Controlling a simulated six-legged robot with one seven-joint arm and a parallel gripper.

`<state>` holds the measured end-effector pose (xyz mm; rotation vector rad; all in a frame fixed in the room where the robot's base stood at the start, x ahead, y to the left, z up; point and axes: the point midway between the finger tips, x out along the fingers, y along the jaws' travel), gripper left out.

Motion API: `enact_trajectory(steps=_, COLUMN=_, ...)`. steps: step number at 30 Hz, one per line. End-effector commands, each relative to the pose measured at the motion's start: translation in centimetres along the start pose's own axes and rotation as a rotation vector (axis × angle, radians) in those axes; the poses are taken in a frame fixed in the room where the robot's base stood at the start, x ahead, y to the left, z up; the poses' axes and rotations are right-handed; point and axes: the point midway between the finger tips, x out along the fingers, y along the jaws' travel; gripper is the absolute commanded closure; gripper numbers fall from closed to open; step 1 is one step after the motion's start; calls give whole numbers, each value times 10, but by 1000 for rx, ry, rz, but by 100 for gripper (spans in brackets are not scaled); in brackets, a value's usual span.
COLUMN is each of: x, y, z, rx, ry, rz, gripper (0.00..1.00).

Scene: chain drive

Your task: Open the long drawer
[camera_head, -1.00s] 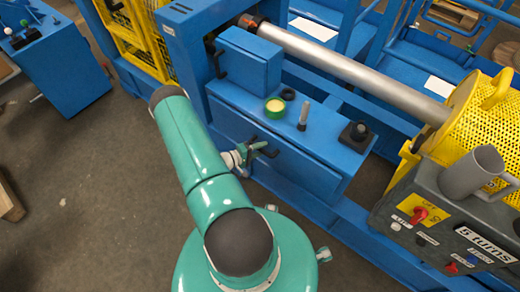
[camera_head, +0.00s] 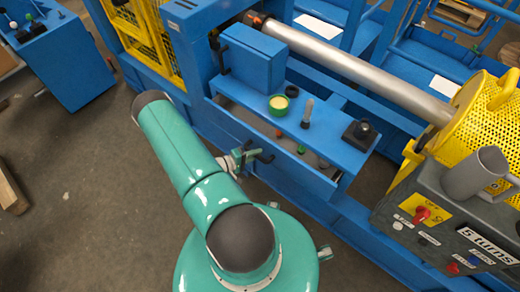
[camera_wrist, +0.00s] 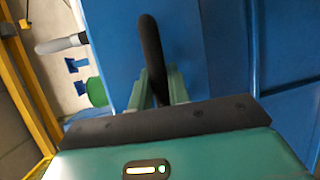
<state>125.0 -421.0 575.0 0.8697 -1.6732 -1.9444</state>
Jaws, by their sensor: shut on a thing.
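The long blue drawer (camera_head: 285,172) sits under the blue bench top, and it is pulled partway out. Several small items lie inside, including a green one and an orange one (camera_head: 300,149). My gripper (camera_head: 252,159) is at the drawer's front, shut on the black drawer handle (camera_head: 265,158). In the wrist view my two green fingers (camera_wrist: 158,88) stand on either side of the dark handle bar (camera_wrist: 151,45), with the blue drawer front behind it. My fingers partly hide the handle's lower part in that view.
On the bench top stand a green-rimmed yellow pot (camera_head: 279,104), a grey upright pin (camera_head: 307,112) and a black block with a knob (camera_head: 360,134). A grey control box (camera_head: 440,225) with a mug stands at right.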

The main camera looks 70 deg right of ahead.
Motion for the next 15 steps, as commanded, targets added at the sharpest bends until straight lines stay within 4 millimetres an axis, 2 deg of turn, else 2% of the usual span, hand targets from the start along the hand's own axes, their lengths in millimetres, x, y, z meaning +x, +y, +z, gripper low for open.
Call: enact_trajectory(steps=15, x=-57, y=-12, z=20, rx=2, ry=8, rz=-2, gripper=100)
